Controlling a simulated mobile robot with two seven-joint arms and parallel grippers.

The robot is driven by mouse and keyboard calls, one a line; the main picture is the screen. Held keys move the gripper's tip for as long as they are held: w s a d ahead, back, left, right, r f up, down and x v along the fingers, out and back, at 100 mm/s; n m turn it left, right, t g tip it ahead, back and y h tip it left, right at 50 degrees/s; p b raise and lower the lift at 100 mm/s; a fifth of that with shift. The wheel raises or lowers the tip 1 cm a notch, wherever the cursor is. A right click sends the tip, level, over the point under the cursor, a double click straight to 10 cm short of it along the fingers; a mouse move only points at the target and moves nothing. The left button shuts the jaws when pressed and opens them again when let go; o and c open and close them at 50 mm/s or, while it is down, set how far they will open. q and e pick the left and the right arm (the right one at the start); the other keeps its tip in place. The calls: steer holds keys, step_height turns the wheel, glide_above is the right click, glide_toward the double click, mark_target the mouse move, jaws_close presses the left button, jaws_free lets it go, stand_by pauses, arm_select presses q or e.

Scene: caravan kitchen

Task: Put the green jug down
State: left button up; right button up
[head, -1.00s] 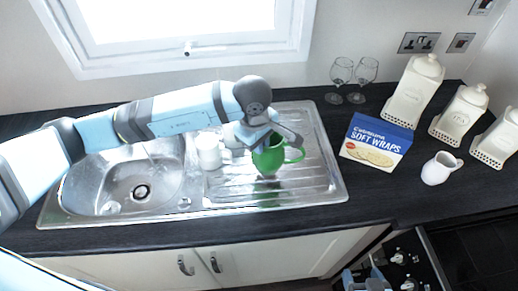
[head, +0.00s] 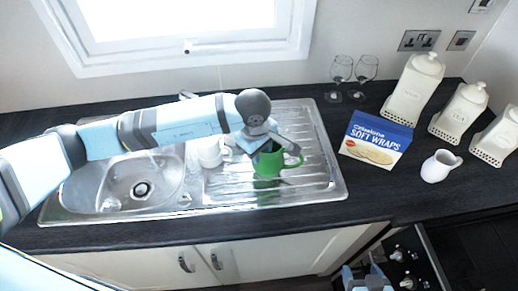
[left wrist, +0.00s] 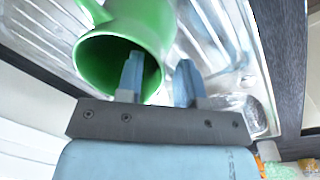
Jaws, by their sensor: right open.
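The green jug (head: 267,164) stands upright on the ribbed drainer of the steel sink (head: 330,187), its handle to the right. My left gripper (head: 262,143) is at the jug's rim from above. In the left wrist view one finger of my left gripper (left wrist: 160,72) is inside the mouth of the green jug (left wrist: 95,62) and the other is outside. The jaws are apart with the jug's wall between them, and they do not look clamped on it. My right gripper (head: 368,281) is low at the bottom edge, open, away from the jug.
White mugs (head: 208,152) stand on the drainer left of the jug. A soft wraps box (head: 376,141), a white jug (head: 439,166), two wine glasses (head: 351,75) and white canisters (head: 412,90) stand to the right. The drainer right of the jug is clear.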

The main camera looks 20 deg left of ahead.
arm_select(q)
steer(key=shift+r, duration=0.4)
step_height(320, 180, up, 12)
steer(key=s+b, duration=0.1)
steer(key=b, duration=0.1)
steer(key=shift+a+f+b, duration=0.25)
steer(key=shift+a+b, duration=0.05)
steer(key=shift+b, duration=0.05)
